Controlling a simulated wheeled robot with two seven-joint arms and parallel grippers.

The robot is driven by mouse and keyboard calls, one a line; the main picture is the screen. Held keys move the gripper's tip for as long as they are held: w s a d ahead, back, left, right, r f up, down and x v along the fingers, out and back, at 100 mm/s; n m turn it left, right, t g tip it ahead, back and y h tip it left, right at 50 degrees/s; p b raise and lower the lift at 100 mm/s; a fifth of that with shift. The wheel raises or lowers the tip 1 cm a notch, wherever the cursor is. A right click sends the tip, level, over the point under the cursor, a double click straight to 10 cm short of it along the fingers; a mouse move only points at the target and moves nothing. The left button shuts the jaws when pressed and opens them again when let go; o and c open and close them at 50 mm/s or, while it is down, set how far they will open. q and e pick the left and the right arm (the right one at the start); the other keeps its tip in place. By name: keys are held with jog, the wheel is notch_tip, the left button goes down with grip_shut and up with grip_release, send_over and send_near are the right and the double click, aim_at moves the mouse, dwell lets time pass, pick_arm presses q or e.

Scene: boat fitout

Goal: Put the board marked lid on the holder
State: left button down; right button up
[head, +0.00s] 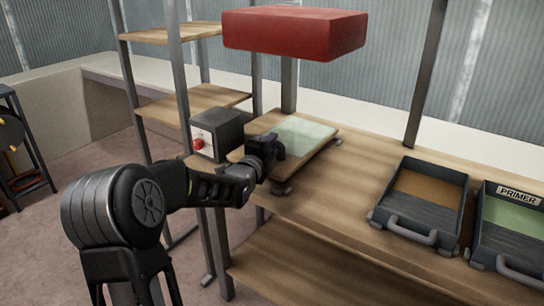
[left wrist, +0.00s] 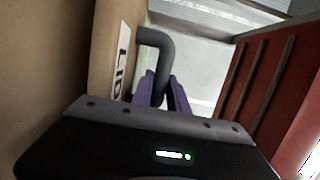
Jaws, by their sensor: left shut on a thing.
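The board marked lid (head: 318,146) is a wood-coloured plate with a pale green panel on top, at the back left of the bench. Its white LID label and brown face (left wrist: 103,60) show at the left of the left wrist view. My left gripper (head: 268,149) is at the board's near left end. In the left wrist view its purple fingers (left wrist: 162,88) are shut on the board's grey bent handle (left wrist: 158,45). Dark feet (head: 282,188) show under the board, perhaps the holder's; the rest is hidden. I cannot tell whether the board touches them. My right gripper is not in view.
A red block (head: 292,32) hangs over the board; its ribbed red side (left wrist: 255,75) shows in the wrist view. A grey box with a red button (head: 217,133) stands left of it. Two dark trays (head: 421,207) (head: 507,235) stand right. The bench middle (head: 345,195) is clear.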

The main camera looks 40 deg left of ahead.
pick_arm(q)
jog(key=shift+r, duration=0.2)
jog(key=shift+f, duration=1.9)
jog(key=c, duration=1.3)
grip_release()
jog(key=shift+f, duration=0.1)
jog(key=v, duration=1.2)
jog(key=shift+b, duration=0.35)
